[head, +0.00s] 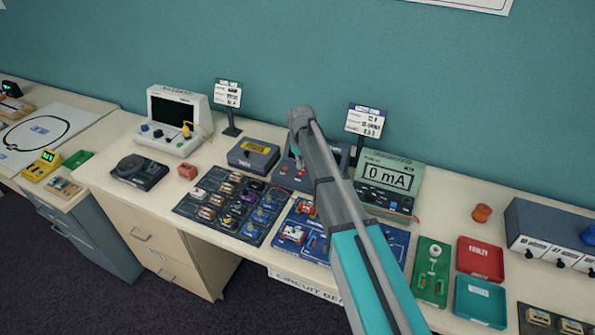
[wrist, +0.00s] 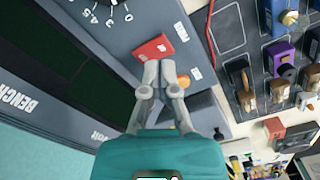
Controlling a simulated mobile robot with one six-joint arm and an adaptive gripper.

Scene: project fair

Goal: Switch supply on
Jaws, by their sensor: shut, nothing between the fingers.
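The bench supply (head: 331,152) is a grey box at the back of the table, partly hidden behind my arm in the head view. In the wrist view its front panel (wrist: 130,42) fills the middle. A red rocker switch (wrist: 153,48) sits there beside a "PWR" label, with a small orange round part (wrist: 183,81) near it. My gripper (wrist: 158,67) is shut and empty, its fingertips at the near edge of the red switch. I cannot tell whether they touch it. The head view does not show the fingertips clearly.
A numbered dial (wrist: 103,3) and dark display windows (wrist: 55,50) share the panel. A dark component tray (head: 230,204) and a meter reading 0 mA (head: 388,178) stand close by. Red (head: 480,258) and teal (head: 481,301) trays lie at right.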

